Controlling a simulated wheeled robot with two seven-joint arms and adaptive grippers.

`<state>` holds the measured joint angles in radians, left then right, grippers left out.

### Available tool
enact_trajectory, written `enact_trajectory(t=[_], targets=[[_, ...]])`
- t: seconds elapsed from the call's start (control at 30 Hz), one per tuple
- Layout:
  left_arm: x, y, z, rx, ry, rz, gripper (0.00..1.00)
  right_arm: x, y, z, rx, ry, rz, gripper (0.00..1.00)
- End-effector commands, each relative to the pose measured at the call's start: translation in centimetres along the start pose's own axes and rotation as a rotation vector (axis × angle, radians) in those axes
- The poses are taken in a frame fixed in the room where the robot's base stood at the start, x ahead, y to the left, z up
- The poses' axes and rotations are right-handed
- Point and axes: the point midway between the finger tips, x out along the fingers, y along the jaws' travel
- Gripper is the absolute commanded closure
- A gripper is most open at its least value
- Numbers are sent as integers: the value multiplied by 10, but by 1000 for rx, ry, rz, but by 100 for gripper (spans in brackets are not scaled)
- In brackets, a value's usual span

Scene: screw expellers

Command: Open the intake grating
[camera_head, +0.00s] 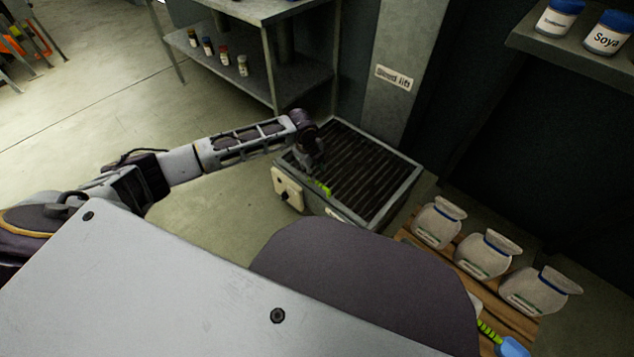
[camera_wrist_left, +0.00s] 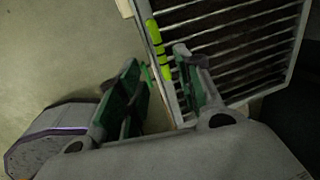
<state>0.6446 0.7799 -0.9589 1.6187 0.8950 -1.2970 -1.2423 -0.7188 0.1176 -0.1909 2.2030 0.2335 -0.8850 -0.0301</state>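The intake grating (camera_head: 365,175) is a dark slatted panel in a grey metal frame on a low box, and it lies flat and closed. A yellow-green handle (camera_head: 323,188) sits on its near left edge; it also shows in the left wrist view (camera_wrist_left: 158,50). My left gripper (camera_head: 317,172) reaches down at this edge, next to the handle. In the left wrist view its fingers (camera_wrist_left: 156,62) are apart, with the handle near and partly between the tips. I cannot tell whether they touch it. My right gripper is out of view.
A cream switch box (camera_head: 287,188) is on the intake's left side. White sacks (camera_head: 485,254) stand on a wooden pallet (camera_head: 513,318) to the right. A metal shelf (camera_head: 290,80) with small jars is behind. A grey column (camera_head: 400,70) rises behind the grating.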

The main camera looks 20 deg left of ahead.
Motion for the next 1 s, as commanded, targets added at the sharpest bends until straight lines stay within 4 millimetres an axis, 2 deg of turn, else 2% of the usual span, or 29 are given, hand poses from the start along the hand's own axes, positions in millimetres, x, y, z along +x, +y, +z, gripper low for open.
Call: enact_trajectory(t=[0.07,0.7,1.0], targets=[[10,0,0,0,0,1,65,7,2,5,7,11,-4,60],[70,0,0,0,0,0,65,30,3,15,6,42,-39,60],[88,0,0,0,0,-1,65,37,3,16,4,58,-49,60]])
